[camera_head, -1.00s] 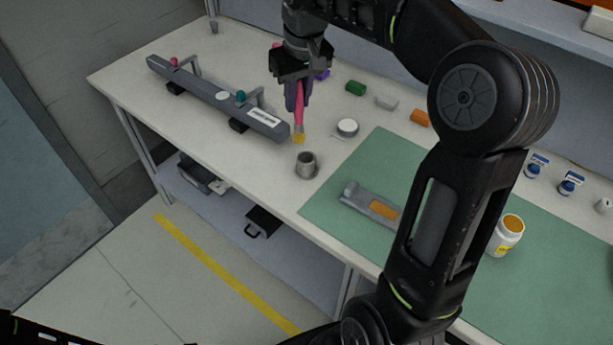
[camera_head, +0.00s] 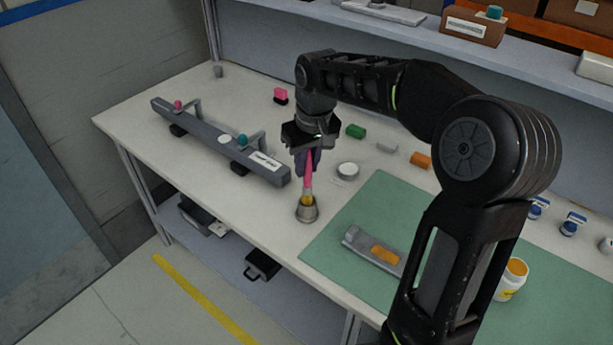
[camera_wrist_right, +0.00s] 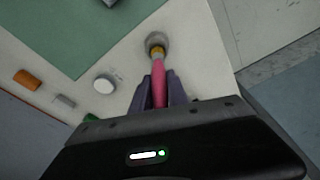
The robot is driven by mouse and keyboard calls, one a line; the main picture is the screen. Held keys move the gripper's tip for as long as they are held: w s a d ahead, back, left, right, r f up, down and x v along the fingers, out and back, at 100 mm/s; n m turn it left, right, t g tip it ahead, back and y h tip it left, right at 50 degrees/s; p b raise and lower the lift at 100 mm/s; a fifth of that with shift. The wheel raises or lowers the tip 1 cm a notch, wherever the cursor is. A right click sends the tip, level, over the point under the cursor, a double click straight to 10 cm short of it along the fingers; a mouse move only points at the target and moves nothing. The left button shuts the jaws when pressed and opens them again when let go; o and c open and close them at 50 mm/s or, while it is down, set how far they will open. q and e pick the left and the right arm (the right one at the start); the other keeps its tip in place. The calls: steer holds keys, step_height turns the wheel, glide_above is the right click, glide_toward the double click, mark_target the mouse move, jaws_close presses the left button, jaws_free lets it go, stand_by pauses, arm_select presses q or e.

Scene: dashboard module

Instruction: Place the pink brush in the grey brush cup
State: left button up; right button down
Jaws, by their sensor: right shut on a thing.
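The pink brush (camera_head: 308,178) hangs upright, bristles down, from my right gripper (camera_head: 308,165), which is shut on its handle. Its yellow bristle end shows at the mouth of the grey brush cup (camera_head: 307,213), which stands on the white table near the front edge. In the right wrist view the brush (camera_wrist_right: 159,82) runs from between the fingers (camera_wrist_right: 160,92) to the cup (camera_wrist_right: 158,40), its tip over or inside the cup's opening. How deep the tip sits, I cannot tell. My left gripper is not in view.
A long grey bar module (camera_head: 215,138) lies left of the cup. A white round puck (camera_head: 347,170) is behind right. The green mat (camera_head: 350,215) holds a grey tray with an orange block (camera_head: 385,254). Green, grey and orange blocks (camera_head: 421,160) line the back.

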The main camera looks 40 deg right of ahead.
mark_target(306, 177)
steer(key=shift+f, duration=1.95)
steer(key=c, duration=1.3)
jaws_free()
steer(key=r, duration=0.4)
steer(key=s+r, duration=0.1)
steer(key=r, duration=0.3)
steer(key=s+r, duration=0.1)
steer(key=r, duration=0.3)
steer(key=shift+a, duration=0.1)
